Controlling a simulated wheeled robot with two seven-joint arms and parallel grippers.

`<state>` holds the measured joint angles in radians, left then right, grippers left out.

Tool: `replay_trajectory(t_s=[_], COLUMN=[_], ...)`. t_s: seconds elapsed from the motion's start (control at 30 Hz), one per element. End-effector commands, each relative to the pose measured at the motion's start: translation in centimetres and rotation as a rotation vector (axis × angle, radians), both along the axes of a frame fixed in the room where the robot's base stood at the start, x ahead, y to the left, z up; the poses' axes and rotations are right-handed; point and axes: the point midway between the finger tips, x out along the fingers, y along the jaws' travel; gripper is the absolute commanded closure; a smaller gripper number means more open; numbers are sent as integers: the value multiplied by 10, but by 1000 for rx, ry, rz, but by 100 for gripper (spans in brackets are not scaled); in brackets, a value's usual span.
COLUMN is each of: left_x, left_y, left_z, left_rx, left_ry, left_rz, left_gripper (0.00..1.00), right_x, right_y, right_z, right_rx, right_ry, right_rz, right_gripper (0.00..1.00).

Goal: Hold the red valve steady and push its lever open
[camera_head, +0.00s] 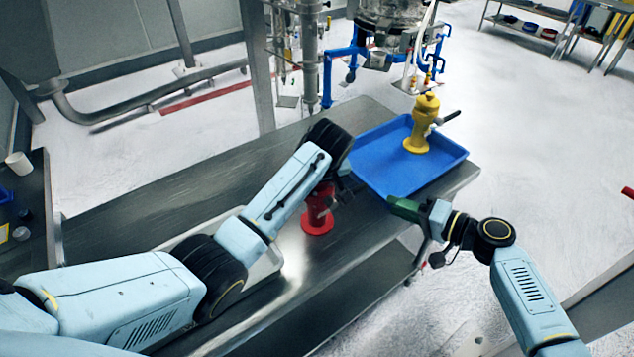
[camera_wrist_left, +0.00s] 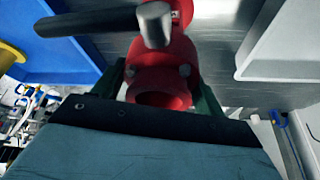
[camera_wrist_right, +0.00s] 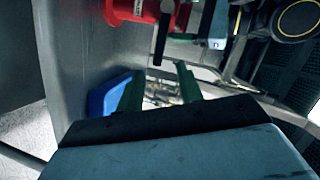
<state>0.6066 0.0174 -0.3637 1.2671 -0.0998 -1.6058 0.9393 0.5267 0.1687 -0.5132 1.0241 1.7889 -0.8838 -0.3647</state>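The red valve (camera_head: 318,218) stands upright on the steel table, its upper part hidden by my left gripper in the head view. In the left wrist view my left gripper (camera_wrist_left: 163,90) has its green fingers against both sides of the red body (camera_wrist_left: 160,72). The valve's dark lever (camera_wrist_left: 95,22) sticks out to the left there. In the right wrist view the red valve (camera_wrist_right: 138,10) and its dark lever (camera_wrist_right: 163,38) show at the top. My right gripper (camera_head: 400,207) is apart from the valve, its fingers (camera_wrist_right: 160,88) parted with nothing between them.
A blue tray (camera_head: 375,168) holds a yellow valve (camera_head: 424,125) with a dark lever, behind and right of the red valve. A pale tray (camera_head: 265,266) lies on the table, partly behind my left arm. The table's front edge lies near my right gripper.

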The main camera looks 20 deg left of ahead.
Motion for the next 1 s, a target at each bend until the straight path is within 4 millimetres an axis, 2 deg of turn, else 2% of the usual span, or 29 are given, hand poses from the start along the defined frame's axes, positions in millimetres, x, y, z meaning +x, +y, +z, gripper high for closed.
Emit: replay_trajectory(t_s=[0.03, 0.37, 0.5, 0.63, 1.0], left_x=[0, 0, 0, 0, 0], left_y=[0, 0, 0, 0, 0], left_z=[0, 0, 0, 0, 0], left_rx=[0, 0, 0, 0, 0], left_ry=[0, 0, 0, 0, 0], left_rz=[0, 0, 0, 0, 0], left_gripper=[35, 78, 78, 78, 78], right_x=[0, 0, -1, -3, -14], right_y=[0, 0, 0, 2, 9], right_z=[0, 0, -1, -5, -24], right_rx=[0, 0, 5, 27, 193], right_ry=[0, 0, 18, 108, 645], right_rz=[0, 0, -6, -37, -242], right_gripper=[64, 64, 82, 99, 100])
